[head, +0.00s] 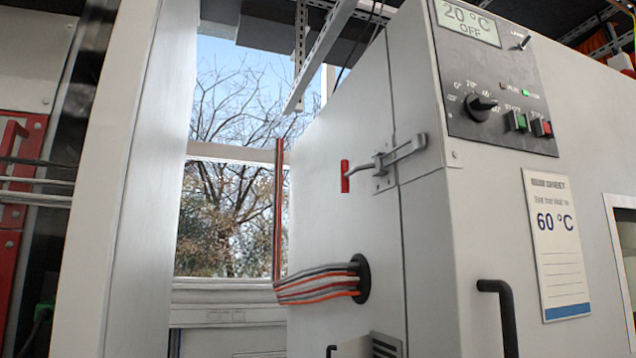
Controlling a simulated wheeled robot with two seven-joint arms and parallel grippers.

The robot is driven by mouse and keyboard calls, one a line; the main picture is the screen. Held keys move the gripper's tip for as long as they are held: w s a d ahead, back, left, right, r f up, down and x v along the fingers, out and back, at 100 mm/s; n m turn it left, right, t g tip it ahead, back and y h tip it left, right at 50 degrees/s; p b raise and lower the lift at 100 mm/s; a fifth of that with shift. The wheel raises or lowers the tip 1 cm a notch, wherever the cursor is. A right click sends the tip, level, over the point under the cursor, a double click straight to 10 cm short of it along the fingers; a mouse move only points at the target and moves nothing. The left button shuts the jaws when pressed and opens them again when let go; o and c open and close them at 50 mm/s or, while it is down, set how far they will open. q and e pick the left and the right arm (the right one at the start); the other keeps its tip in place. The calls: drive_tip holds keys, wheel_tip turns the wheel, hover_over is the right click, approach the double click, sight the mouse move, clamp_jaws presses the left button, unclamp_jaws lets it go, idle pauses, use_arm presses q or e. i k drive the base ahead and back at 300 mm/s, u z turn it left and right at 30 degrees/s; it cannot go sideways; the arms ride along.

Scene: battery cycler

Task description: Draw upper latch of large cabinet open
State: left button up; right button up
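The large cabinet (330,225) is pale grey and fills the middle and right of the head view. Its upper latch (400,155) is a metal bar on the side face, close to the front corner, reaching across the vertical seam to a bracket at the front edge. A bent lever at its left end points toward a small red strip (345,176) on the side panel. The latch looks closed across the seam. Neither of my grippers shows in the head view.
A control panel (500,80) with a knob and buttons is on the cabinet front, above a "60 °C" card (557,240). A black handle (498,310) sits below. Several grey and orange cables (318,284) leave a side port. A window (235,170) stands behind, left.

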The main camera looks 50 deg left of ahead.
sight(344, 173)
drive_tip(key=u, duration=1.6)
drive_tip(key=k, duration=0.1)
drive_tip(key=z, duration=0.15)
drive_tip(key=i, duration=0.55)
drive_tip(key=z, duration=0.15)
